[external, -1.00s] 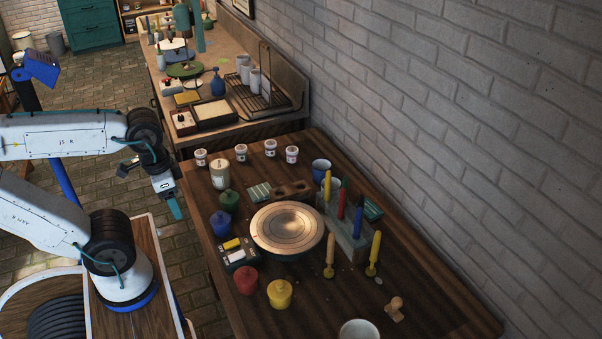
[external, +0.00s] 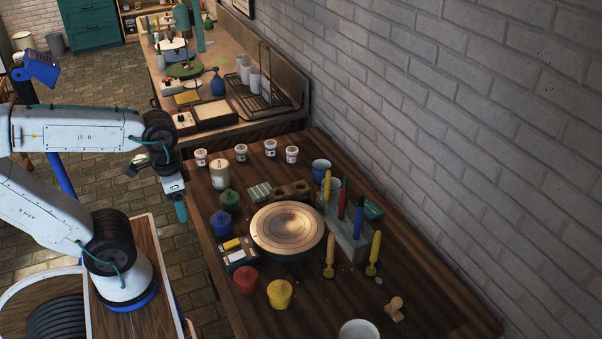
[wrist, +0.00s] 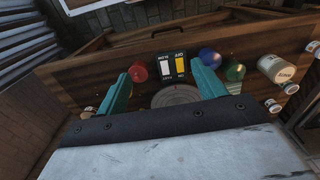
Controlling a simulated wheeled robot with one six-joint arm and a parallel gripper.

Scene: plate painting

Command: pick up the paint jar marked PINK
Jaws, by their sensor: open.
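Several small white jars with dark marks stand along the far end of the table, among them one at the left (external: 201,157), one beside it (external: 240,152), one further right (external: 270,147) and one at the right end (external: 292,154). Their labels are too small to read, so I cannot tell which is marked PINK. Small white jars also show at the right of the wrist view (wrist: 290,87). My gripper (external: 181,212) is open and empty, left of the table edge. Its two teal fingers (wrist: 163,86) are spread apart in the wrist view.
A larger cream jar (external: 220,175) stands near the small jars. Green (external: 229,201), blue (external: 221,224), red (external: 246,280) and yellow (external: 280,294) lidded jars line the near side. A round wheel (external: 287,228) and a brush holder (external: 346,238) fill the middle.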

